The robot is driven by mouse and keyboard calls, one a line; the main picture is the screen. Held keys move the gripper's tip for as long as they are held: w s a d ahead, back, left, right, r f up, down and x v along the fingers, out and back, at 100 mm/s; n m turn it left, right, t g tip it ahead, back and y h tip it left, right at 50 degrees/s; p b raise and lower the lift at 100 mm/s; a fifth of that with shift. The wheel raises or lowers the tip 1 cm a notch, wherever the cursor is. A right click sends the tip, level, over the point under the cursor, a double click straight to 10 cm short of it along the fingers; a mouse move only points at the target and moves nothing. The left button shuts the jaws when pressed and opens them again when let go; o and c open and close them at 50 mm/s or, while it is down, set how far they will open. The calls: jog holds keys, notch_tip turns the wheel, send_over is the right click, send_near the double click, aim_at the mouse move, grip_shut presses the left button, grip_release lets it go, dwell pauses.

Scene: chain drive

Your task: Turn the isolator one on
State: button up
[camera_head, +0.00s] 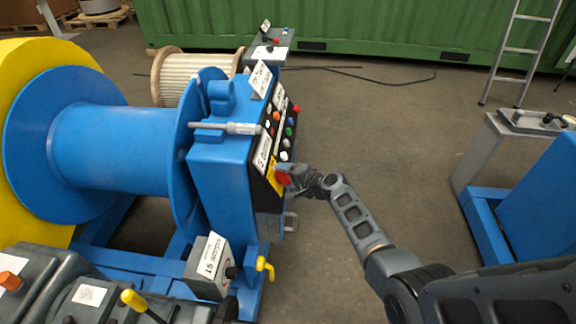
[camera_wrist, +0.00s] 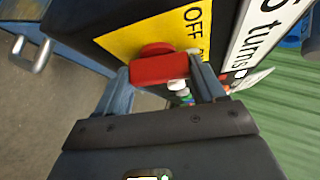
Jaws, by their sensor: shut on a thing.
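The isolator is a red rotary handle (camera_wrist: 160,68) on a yellow plate (camera_wrist: 140,35) with the word OFF on it. In the head view the red handle (camera_head: 283,178) sits low on the black panel of the blue machine. My gripper (camera_wrist: 160,80) has its two fingers on either side of the red handle and is shut on it. In the head view my gripper (camera_head: 289,176) reaches the panel from the right. The ON marking is mostly hidden, so I cannot read the handle's exact position.
Several coloured buttons (camera_head: 289,131) sit above the isolator. A metal bracket (camera_head: 290,221) and a yellow-handled lever (camera_head: 265,266) are below. The floor (camera_head: 350,130) right of the panel is clear. A ladder (camera_head: 520,50) stands far right.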

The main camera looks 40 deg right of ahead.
jog(key=shift+w+r+m+g+p, duration=0.1)
jog(key=shift+r+m+g+p, duration=0.15)
jog(key=shift+m+g+p, duration=0.7)
jog(key=shift+f+m+g+y, duration=0.1)
jog(key=shift+m+g+y, duration=0.2)
jog(key=shift+m+g, duration=1.15)
jog(key=shift+m+t, duration=0.4)
jog(key=shift+m, duration=0.1)
jog(key=o, duration=1)
jog(key=shift+o, duration=0.2)
jog(key=v, duration=0.7)
jog(key=shift+s+r, duration=0.2)
jog(key=shift+r, duration=0.05)
